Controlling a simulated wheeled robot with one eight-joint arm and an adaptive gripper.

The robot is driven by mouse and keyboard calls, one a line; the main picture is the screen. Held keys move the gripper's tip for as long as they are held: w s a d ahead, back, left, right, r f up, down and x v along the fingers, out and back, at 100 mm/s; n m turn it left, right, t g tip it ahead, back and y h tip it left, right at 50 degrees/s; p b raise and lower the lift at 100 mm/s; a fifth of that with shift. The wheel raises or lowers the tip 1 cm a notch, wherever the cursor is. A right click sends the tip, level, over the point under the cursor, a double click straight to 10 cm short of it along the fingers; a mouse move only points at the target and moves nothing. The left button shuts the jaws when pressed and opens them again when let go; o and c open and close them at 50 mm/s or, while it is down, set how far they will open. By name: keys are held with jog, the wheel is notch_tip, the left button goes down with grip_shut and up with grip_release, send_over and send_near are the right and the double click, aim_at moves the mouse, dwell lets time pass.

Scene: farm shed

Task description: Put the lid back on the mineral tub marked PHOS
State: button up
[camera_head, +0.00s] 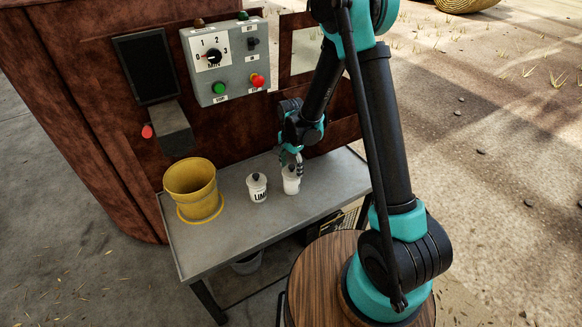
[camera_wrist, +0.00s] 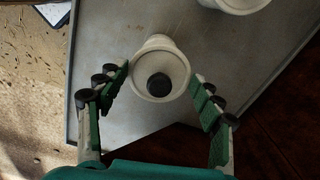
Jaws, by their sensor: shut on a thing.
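My gripper (camera_head: 291,155) is over the right-hand white tub (camera_head: 291,186) on the grey bench. In the wrist view my gripper (camera_wrist: 161,72) has its fingers on both sides of a round white lid (camera_wrist: 143,80) with a dark knob, shut on its rim. The white tub (camera_wrist: 158,40) shows just behind the lid. I cannot tell whether the lid rests fully on it. No label is readable on this tub. A second white tub (camera_head: 257,192), with a dark knob on top and lettering like LIM, stands to its left.
The grey bench (camera_head: 230,235) also bears a yellow bucket (camera_head: 192,185) at the left. A control box (camera_head: 225,62) with a dial and buttons hangs on the rusty panel behind. The front of the bench is clear. A wooden round top (camera_head: 312,285) stands in front.

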dwell(0.8)
jog(key=o, duration=0.9)
jog(key=shift+o, duration=1.2)
jog(key=shift+r, duration=3.45)
